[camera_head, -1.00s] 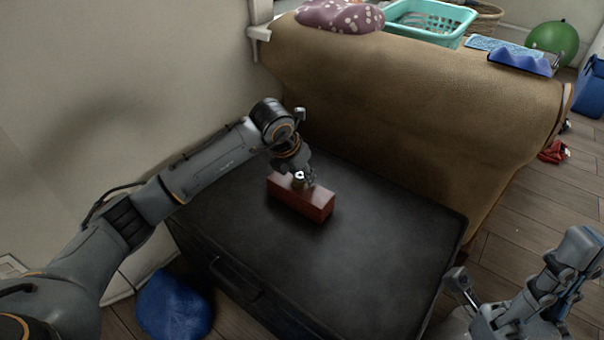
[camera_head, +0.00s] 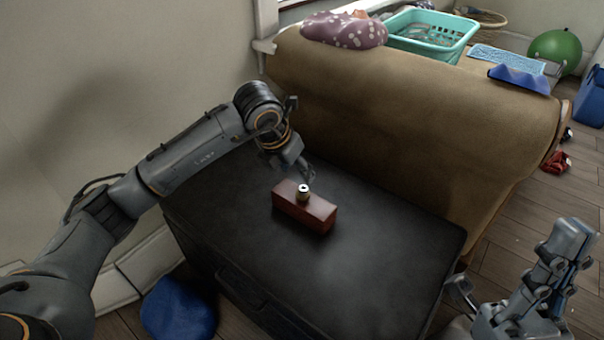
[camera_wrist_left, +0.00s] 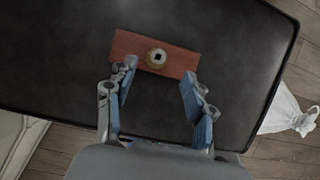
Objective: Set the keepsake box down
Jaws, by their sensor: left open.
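The keepsake box (camera_head: 312,214), a red-brown oblong box with a round brass-coloured knob (camera_head: 303,191) on top, rests flat on the black chest (camera_head: 375,240). My left gripper (camera_head: 306,173) is just behind and above the box in the head view, apart from the knob. In the left wrist view the gripper (camera_wrist_left: 158,82) is open, and the box (camera_wrist_left: 180,62) shows whole beyond its spread fingertips with nothing held. My right gripper (camera_head: 510,270) is at the lower right, off the chest, with its fingers spread and nothing between them.
A brown sofa (camera_head: 400,130) stands close behind the chest, with a teal basket (camera_head: 435,35) beyond its back. A blue bag-like object (camera_head: 178,308) lies on the floor at the chest's front left. The chest top around the box is clear.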

